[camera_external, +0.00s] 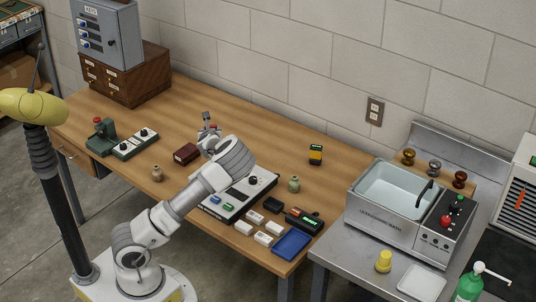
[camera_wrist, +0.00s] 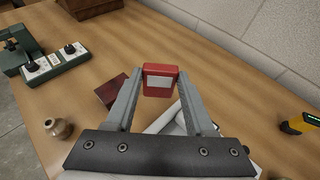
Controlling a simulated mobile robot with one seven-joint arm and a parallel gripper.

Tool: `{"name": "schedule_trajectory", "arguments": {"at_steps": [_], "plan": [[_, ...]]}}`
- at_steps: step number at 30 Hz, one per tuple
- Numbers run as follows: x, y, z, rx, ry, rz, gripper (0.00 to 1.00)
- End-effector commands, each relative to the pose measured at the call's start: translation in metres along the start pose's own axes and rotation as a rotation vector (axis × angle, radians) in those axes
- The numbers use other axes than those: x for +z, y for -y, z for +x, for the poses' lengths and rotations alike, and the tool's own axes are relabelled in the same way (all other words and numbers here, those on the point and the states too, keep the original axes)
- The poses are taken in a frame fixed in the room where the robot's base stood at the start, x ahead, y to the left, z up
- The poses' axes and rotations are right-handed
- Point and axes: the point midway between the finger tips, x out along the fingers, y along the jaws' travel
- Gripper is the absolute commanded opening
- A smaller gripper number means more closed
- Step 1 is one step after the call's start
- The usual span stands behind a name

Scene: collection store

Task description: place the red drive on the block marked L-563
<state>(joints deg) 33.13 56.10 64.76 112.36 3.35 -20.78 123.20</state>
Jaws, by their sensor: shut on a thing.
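My gripper (camera_wrist: 160,90) is shut on the red drive (camera_wrist: 160,72), which has a pale label on its face. The drive sits between the fingertips above the wooden table. In the external view my gripper (camera_external: 208,130) is over the table's middle, and the drive cannot be made out there.
A dark red box (camera_external: 187,153) lies near my gripper. A white panel device (camera_external: 238,194), a green jar (camera_external: 294,184), a black device (camera_external: 304,220) and a blue tray (camera_external: 292,244) surround the blocks. A brown pot (camera_external: 157,174) stands left. The table's back is mostly clear.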

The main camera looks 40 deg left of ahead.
Motion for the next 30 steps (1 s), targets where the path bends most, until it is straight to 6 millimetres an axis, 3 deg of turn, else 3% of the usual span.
{"name": "schedule_trajectory", "arguments": {"at_steps": [8, 21, 30], "plan": [[-0.001, -0.034, 0.021, 0.041, 0.002, -0.018, 0.0], [-0.025, -0.095, 0.088, 0.039, 0.002, -0.016, 0.0], [-0.034, -0.107, 0.105, 0.035, 0.002, -0.015, 0.0]]}}
